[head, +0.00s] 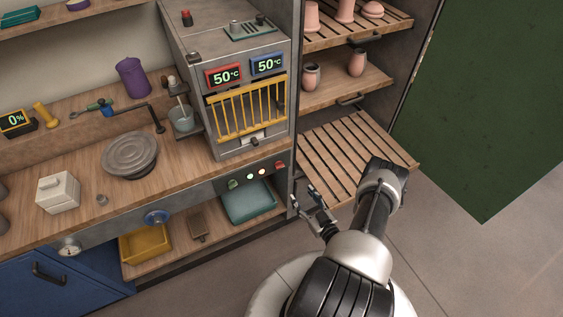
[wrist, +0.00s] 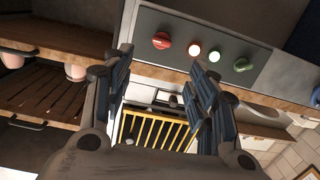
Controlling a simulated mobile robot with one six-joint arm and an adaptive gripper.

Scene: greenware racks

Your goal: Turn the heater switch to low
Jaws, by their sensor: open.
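A grey heater cabinet (head: 190,55) stands on the bench with a red-framed display (head: 223,75) and a blue-framed display (head: 267,64), both reading 50°C. I cannot tell which control is the heater switch. My gripper (head: 315,203) is open and empty, in front of the bench's right end; its fingers (wrist: 160,78) are apart from both knobs.
A yellow barred gate (head: 243,107) covers the cabinet's front. A slatted rack (head: 355,150) with pink pots above stands to the right, close to my arm. A teal tray (head: 248,201) lies on the shelf below the panel. The floor at right is clear.

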